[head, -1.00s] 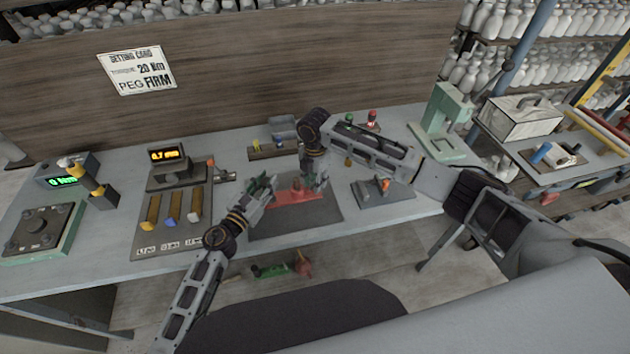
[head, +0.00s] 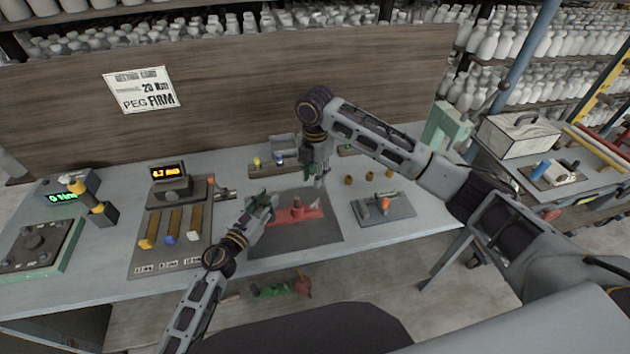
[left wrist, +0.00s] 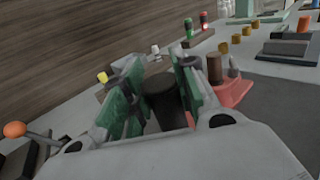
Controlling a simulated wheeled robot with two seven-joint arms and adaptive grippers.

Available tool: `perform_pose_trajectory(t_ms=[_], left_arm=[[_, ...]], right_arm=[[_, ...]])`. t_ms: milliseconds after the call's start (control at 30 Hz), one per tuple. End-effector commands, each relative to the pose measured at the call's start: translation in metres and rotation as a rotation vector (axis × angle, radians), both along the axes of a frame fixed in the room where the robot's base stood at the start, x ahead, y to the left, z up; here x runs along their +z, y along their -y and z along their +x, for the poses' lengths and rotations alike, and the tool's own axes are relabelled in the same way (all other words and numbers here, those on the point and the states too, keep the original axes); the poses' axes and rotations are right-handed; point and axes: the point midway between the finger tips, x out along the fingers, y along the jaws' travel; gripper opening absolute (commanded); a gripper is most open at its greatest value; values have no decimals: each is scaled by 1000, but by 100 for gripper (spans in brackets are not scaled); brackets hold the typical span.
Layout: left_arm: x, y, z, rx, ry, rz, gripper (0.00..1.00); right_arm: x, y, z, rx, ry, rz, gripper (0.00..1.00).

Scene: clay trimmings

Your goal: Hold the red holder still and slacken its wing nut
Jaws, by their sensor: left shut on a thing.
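The red holder (head: 290,215) lies on a dark mat in the middle of the bench. It also shows in the left wrist view (left wrist: 236,92), with a brown upright cylinder (left wrist: 214,68) and a small grey pointed part (left wrist: 233,66) on it. I cannot tell which part is the wing nut. My left gripper (head: 268,204) is at the holder's left end. Its green-padded fingers, close up in the left wrist view (left wrist: 155,95), are shut on a dark round part (left wrist: 165,98) there. My right gripper (head: 320,180) points down above the holder's right side, apart from it; its opening is too small to read.
A grey fixture with an orange knob (head: 384,203) stands right of the mat (head: 292,243). A board with several tagged bars (head: 168,250) and a lit gauge (head: 170,172) lie left. Small pegs stand behind. A setting card (head: 141,90) hangs on the back panel.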

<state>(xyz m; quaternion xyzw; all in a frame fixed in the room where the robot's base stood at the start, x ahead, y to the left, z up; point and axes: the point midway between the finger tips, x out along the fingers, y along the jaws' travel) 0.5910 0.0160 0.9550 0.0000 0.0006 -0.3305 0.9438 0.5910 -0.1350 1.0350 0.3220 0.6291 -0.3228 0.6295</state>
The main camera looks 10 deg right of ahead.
Motion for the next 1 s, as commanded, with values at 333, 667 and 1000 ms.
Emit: perform_pose_trajectory(t_ms=[333,667,1000], left_arm=[[0,1,-1,-2,-1,0,0],[0,1,0,-1,-1,-1,51],[0,0,0,-1,0,0,53]], right_arm=[[4,0,0,1,0,0,29],[4,0,0,1,0,0,29],[4,0,0,1,0,0,29]])
